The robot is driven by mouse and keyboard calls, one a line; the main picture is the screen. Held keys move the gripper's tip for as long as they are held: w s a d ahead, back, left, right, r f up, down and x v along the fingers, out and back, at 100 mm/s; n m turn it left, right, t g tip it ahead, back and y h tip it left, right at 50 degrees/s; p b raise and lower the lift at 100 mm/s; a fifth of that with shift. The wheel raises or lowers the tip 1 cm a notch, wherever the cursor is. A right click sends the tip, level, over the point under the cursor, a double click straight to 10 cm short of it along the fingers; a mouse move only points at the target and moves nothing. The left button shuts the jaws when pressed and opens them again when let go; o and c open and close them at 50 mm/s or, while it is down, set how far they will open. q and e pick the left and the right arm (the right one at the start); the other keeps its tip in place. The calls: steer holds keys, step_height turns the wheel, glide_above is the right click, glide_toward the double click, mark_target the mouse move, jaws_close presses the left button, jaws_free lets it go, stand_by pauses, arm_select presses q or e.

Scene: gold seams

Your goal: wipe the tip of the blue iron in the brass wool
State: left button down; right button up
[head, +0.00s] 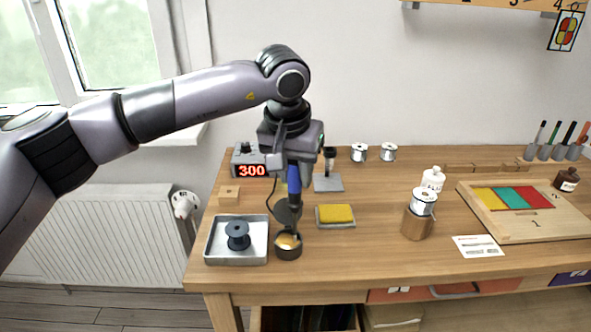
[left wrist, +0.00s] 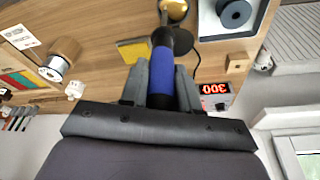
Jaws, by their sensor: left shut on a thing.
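My left gripper (head: 292,168) is shut on the blue iron (head: 294,190), which it holds upright, tip down, over the table. The iron's blue grip also shows between the fingers in the left wrist view (left wrist: 162,58). The brass wool (head: 288,241) sits in a dark round cup below the iron. The lower end of the iron reaches down to the cup; I cannot tell whether the tip touches the wool. The wool also shows partly behind the iron in the left wrist view (left wrist: 175,9). My right gripper is not in view.
A metal tray (head: 212,248) with a dark spool stands left of the cup, and a yellow sponge (head: 336,214) lies right of it. A station reading 300 (head: 252,159) is behind. A solder spool on a wooden stand (head: 416,224) and a wooden board (head: 480,215) are further right.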

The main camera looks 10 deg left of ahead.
arm_select(q)
steer(key=shift+s+a, duration=0.1)
steer(key=shift+a, duration=0.4)
steer(key=shift+s+a, duration=0.2)
steer(key=shift+a, duration=0.3)
steer(key=shift+s+a, duration=0.15)
steer(key=shift+a, duration=0.35)
